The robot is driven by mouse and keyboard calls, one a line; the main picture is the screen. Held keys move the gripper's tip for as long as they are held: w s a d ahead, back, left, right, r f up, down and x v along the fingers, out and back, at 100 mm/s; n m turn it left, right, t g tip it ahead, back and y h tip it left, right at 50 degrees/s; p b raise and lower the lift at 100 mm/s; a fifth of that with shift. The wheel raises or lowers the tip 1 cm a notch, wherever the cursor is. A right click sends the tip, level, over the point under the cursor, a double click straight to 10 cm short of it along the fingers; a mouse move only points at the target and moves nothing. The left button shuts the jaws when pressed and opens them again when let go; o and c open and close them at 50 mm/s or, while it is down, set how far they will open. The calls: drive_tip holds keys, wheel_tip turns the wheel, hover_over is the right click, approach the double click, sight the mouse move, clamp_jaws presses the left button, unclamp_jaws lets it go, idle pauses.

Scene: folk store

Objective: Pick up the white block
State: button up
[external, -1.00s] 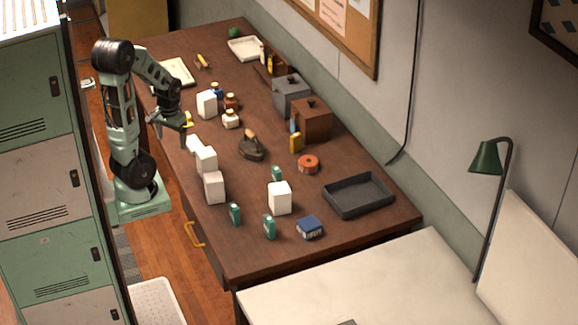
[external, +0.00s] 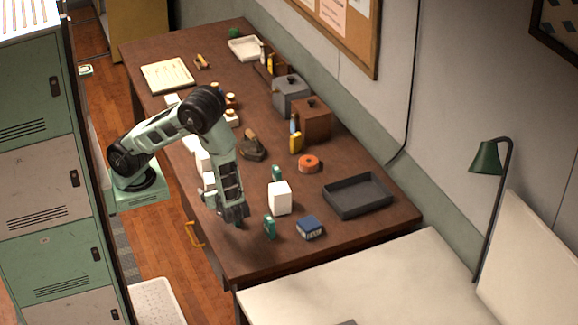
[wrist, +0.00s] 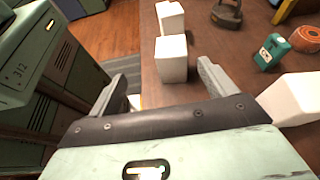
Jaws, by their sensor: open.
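Several white blocks are on the brown desk. One (external: 280,198) stands alone just right of my gripper (external: 234,216) in the external view; it also shows at the right edge of the wrist view (wrist: 292,98). More stand along the left side, partly hidden by my arm. In the wrist view one white block (wrist: 171,58) stands upright ahead, between the lines of my fingers, with another white block (wrist: 170,17) behind it. My gripper (wrist: 162,74) is open. A small pale thing shows beside the left finger, too hidden to name. I see no block held.
A teal box (external: 270,226) and a blue box (external: 310,227) stand right of my gripper. A dark tray (external: 358,195), orange tape roll (external: 308,163) and iron (external: 252,148) are farther off. Green and grey lockers (wrist: 30,60) stand left of the desk.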

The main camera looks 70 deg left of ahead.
drive_tip(key=shift+w+a+f+m+t+y+p, duration=0.15)
drive_tip(key=shift+w+a+f+m+t+p, duration=0.55)
drive_tip(key=shift+a, duration=1.6)
drive_tip(key=shift+w+a+f+m+g+y+p, duration=0.1)
drive_tip(key=shift+w+a+f+p, duration=0.15)
drive_tip(key=shift+a+f+p, duration=1.45)
drive_tip(key=shift+w+a+f+m+t+y+p, duration=0.15)
drive_tip(key=shift+w+a+f+m+t, duration=0.3)
drive_tip(key=shift+a, duration=2.4)
drive_tip(key=shift+f, duration=0.1)
drive_tip(key=c, duration=1.1)
